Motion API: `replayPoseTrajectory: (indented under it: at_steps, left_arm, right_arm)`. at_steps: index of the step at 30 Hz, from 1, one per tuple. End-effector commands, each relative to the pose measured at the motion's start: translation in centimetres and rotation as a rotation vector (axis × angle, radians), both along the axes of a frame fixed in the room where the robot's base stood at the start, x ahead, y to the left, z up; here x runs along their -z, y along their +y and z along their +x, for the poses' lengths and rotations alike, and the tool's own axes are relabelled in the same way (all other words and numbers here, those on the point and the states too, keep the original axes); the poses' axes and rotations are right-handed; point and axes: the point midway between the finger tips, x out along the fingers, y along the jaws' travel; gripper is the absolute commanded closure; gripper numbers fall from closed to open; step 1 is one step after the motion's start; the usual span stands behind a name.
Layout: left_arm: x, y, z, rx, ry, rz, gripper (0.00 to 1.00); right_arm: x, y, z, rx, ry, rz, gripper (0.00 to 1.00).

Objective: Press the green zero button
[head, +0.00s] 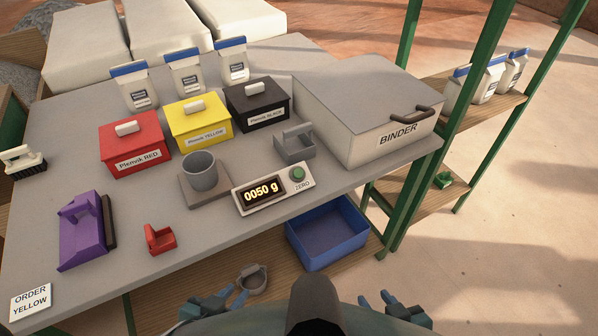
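The green zero button (297,173) sits at the right end of the scale's white display box (262,191), above the printed word ZERO. The display reads 0050 g. Left of it, a grey cup (200,171) stands on the scale's square plate (186,200).
Red (135,146), yellow (198,122) and black (259,105) pigment boxes stand behind the scale. A grey scoop (294,146) and binder box (370,110) are right. A red scoop (160,239) and purple tool (82,233) lie left. A blue bin (327,238) sits below the table edge.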

Motion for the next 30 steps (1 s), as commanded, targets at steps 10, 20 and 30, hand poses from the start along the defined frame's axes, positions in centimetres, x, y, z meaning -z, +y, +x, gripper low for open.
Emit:
replayPoseTrajectory:
  at_steps: [10, 20, 30]
  left_arm:
    - [-0.01, -0.01, 0.02, 0.000, 0.000, 0.000, 1.00]
    - [-0.02, -0.02, 0.02, 0.000, -0.001, 0.000, 1.00]
    - [-0.02, -0.03, 0.02, 0.000, -0.001, 0.000, 1.00]
  right_arm:
    - [0.11, 0.00, -0.20, 0.000, 0.004, 0.000, 0.64]
    - [-0.05, 0.02, 0.07, 0.000, -0.002, 0.000, 0.64]
    - [-0.23, 0.04, 0.37, -0.001, -0.009, 0.001, 0.64]
